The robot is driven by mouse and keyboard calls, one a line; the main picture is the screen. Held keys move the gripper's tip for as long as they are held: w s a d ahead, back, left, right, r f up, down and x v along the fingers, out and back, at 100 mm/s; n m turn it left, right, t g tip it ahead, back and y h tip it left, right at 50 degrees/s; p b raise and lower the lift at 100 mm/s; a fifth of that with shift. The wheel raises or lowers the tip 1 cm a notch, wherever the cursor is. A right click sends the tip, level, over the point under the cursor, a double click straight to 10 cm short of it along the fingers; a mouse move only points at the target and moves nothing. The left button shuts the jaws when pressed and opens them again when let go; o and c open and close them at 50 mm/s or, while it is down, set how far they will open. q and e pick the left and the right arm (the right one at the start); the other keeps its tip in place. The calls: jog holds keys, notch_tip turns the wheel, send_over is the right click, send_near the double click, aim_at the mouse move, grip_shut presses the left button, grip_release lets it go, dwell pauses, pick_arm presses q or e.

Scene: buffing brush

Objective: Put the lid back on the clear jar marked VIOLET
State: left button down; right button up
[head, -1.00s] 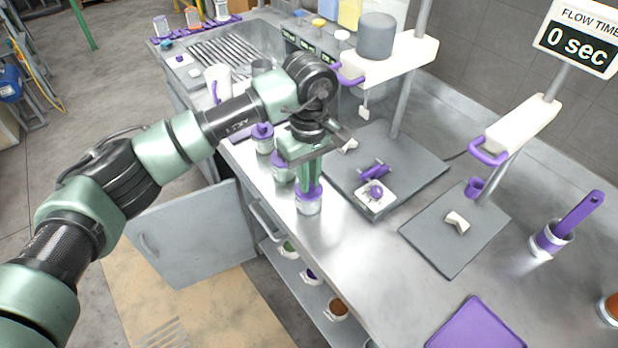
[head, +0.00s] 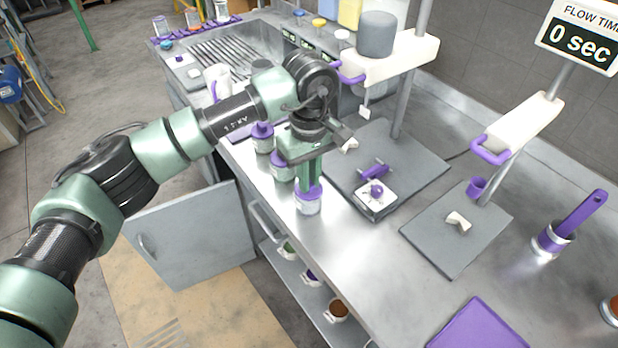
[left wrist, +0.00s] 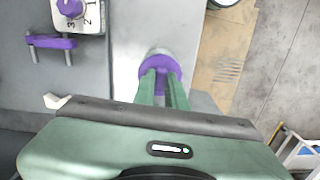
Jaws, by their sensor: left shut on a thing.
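A clear jar (head: 308,208) with a purple lid (head: 309,191) stands upright on the steel bench near its front edge. My left gripper (head: 311,182) points down over it, with its fingers shut on the purple lid. The lid sits at the top of the jar; I cannot tell whether it is fully seated. In the left wrist view the lid (left wrist: 160,68) is between the fingertips, with part of the jar (left wrist: 158,52) showing beyond. The jar's marking is too small to read. My right gripper is not in view.
Two more purple-lidded jars (head: 263,138) (head: 282,166) stand in a row behind. A grey plate with a dial box (head: 376,198) lies to the right. A cabinet door (head: 190,240) hangs open below. A purple tray (head: 477,325) lies at the front right.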

pick_arm(q)
jog(key=c, duration=0.9)
grip_release()
jog(key=shift+r, duration=0.1)
jog(key=shift+r+p, duration=1.25)
jog(key=shift+r, duration=2.2)
grip_shut()
